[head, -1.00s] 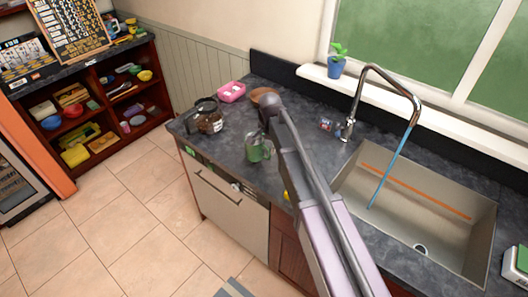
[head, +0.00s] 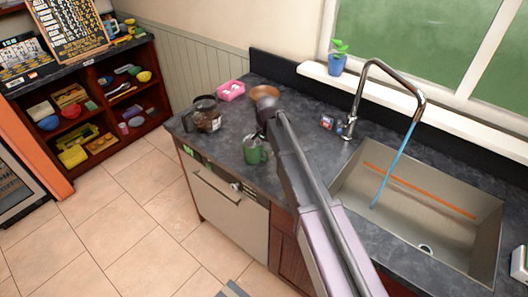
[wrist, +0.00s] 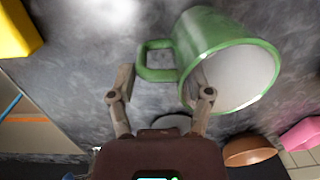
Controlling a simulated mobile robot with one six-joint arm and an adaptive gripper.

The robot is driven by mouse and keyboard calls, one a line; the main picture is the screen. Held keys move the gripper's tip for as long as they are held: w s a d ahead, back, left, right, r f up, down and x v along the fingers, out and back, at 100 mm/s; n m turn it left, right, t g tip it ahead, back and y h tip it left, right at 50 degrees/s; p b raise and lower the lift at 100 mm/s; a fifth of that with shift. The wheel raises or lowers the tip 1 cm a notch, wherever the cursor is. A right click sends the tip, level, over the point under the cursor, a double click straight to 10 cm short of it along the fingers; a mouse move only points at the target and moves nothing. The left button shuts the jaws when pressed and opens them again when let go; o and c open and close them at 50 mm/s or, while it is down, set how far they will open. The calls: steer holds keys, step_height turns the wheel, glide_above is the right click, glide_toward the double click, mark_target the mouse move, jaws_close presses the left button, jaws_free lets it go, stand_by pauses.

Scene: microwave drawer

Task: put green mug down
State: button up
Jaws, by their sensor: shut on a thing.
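The green mug (head: 255,155) is at the counter, left of the sink, in the head view. In the wrist view the mug (wrist: 207,32) is large, with its pale inside facing the camera and its handle to the left. My gripper (wrist: 162,82) is shut on the mug, one finger left of the handle and the other by the rim. In the head view my gripper is small and partly hidden by my arm. I cannot tell whether the mug's base touches the grey counter (head: 225,150).
A coffee pot (head: 208,116) stands left of the mug. A pink container (head: 231,91) and a brown bowl (head: 264,93) sit behind it. The sink (head: 440,215) and faucet (head: 418,105) are to the right. A yellow thing (wrist: 15,30) shows in the wrist view. Bare counter surrounds the mug.

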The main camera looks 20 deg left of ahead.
stand_by(0.3)
steer(key=o, duration=1.3)
steer(key=shift+o, duration=0.2)
steer(key=shift+r, duration=0.2)
step_height(320, 180, up, 12)
steer(key=p, duration=1.2)
steer(key=shift+w+d+f, duration=0.15)
steer(key=shift+d, duration=0.15)
steer(key=s+d+n, duration=0.1)
steer(key=s+d, duration=0.4)
steer(key=d, duration=0.7)
steer(key=s+d+n, duration=0.1)
steer(key=s+d, duration=0.4)
steer(key=d, duration=0.8)
steer(key=s+d+n, duration=0.1)
steer(key=s+d, duration=0.4)
steer(key=d, duration=0.7)
steer(key=shift+s+d+n+h, duration=0.25)
steer(key=shift+n+h, duration=0.05)
steer(key=shift+n, duration=0.1)
